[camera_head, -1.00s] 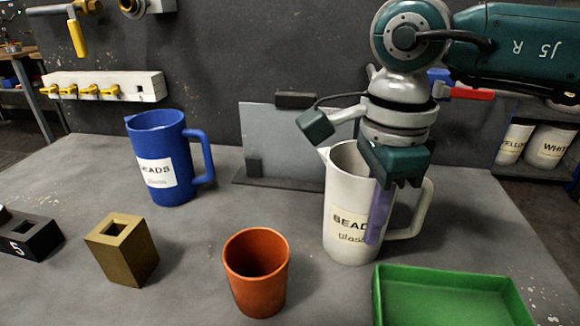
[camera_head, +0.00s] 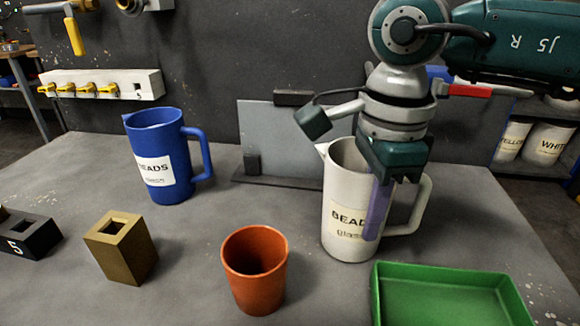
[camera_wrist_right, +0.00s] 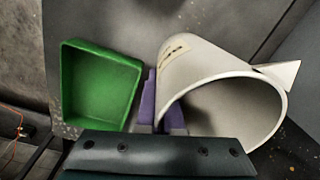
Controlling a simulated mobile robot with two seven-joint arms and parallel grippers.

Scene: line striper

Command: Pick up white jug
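The white jug (camera_head: 342,190), labelled for glass beads, stands upright on the grey table. Its spout points left and its handle (camera_head: 424,205) right. My right gripper (camera_head: 377,222) reaches down at the handle side. One purple finger shows in front of the jug; the other is hidden there. In the right wrist view the two purple fingers (camera_wrist_right: 157,97) are close together at the jug's handle side (camera_wrist_right: 205,65), with only a narrow gap. My left gripper is out of view.
A green tray (camera_head: 450,268) lies close to the jug's right front. An orange cup (camera_head: 240,285) stands at its front left. A blue jug (camera_head: 160,150), a brass block (camera_head: 122,255) and a black block (camera_head: 28,240) stand further left. A grey panel (camera_head: 290,140) stands behind.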

